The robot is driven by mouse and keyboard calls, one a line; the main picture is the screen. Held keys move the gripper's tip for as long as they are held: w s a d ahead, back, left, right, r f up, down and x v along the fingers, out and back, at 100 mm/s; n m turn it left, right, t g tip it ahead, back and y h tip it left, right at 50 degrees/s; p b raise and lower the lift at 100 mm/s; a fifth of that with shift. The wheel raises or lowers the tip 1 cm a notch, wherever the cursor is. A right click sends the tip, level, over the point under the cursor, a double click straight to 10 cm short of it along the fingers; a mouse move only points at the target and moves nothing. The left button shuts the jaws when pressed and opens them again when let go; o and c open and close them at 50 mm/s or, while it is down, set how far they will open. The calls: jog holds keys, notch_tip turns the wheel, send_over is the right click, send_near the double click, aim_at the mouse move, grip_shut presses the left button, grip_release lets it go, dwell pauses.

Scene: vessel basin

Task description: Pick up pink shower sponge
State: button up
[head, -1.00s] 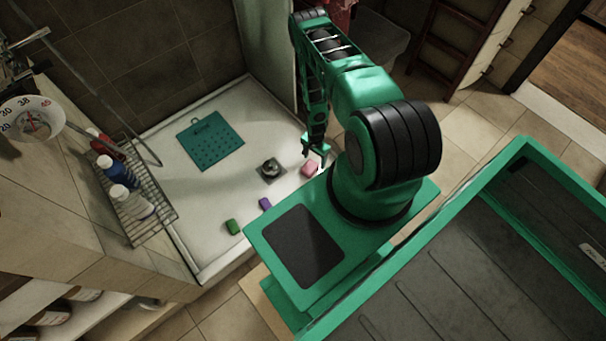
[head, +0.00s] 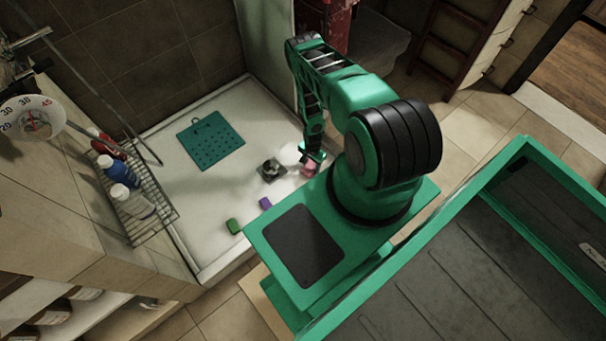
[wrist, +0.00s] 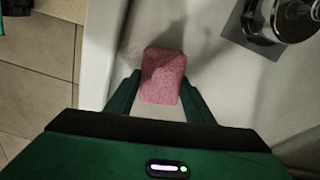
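The pink shower sponge (wrist: 163,76) lies on the white shower tray in the wrist view. My gripper (wrist: 158,90) is open, with one green finger on each side of the sponge's near end. A small gap shows between the sponge and at least the right finger; contact on the left is hard to tell. In the head view the sponge (head: 309,170) is partly hidden by my gripper (head: 313,160), which is low over the tray's right edge.
A metal drain (head: 271,170) lies just left of the sponge. A purple sponge (head: 265,203) and a green sponge (head: 233,226) lie nearer the front. A teal mat (head: 211,143) lies farther back. A wire rack (head: 139,205) with bottles stands at left. The tray's raised rim (wrist: 97,60) is close to the gripper.

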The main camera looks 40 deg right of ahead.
jog(key=c, duration=0.4)
jog(key=shift+c, duration=0.2)
jog(key=shift+r, duration=0.1)
